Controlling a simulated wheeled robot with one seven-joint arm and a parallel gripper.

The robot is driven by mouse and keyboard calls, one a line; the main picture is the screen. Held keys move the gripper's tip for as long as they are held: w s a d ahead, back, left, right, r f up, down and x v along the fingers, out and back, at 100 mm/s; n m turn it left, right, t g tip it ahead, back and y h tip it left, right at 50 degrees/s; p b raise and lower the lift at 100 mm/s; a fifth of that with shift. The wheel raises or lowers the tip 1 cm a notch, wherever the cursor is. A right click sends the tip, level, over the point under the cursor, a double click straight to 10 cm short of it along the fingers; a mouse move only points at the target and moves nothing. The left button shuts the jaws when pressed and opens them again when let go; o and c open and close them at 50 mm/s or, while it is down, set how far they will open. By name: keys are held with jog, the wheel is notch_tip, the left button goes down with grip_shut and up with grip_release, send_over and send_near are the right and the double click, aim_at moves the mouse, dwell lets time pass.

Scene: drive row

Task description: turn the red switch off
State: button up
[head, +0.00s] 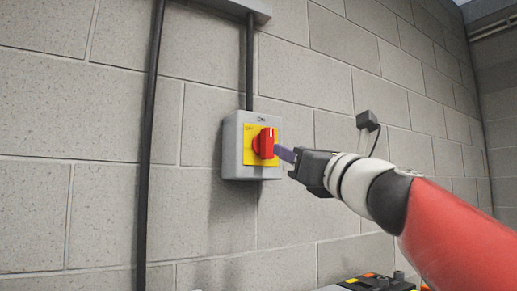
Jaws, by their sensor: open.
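The red switch (265,143) is a rotary handle on a yellow plate (249,155), on the front of a grey box (232,139) fixed to the block wall. Its grip stands upright. Small lettering shows above the plate and at its left edge; the top mark seems to read ON. My gripper (282,153) reaches in from the right, with its purplish fingers level with the handle and just beside its right side. In this view I cannot tell whether the fingertips touch the handle or straddle it.
A dark vertical conduit (149,145) runs down the wall left of the box. Another conduit (250,65) enters the box from above. A small black fitting (367,121) with a cable is on the wall behind my arm. Dark equipment (375,282) stands at the bottom.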

aim_at(271, 142)
jog(key=p+x, duration=0.2)
jog(key=x, duration=0.6)
grip_shut()
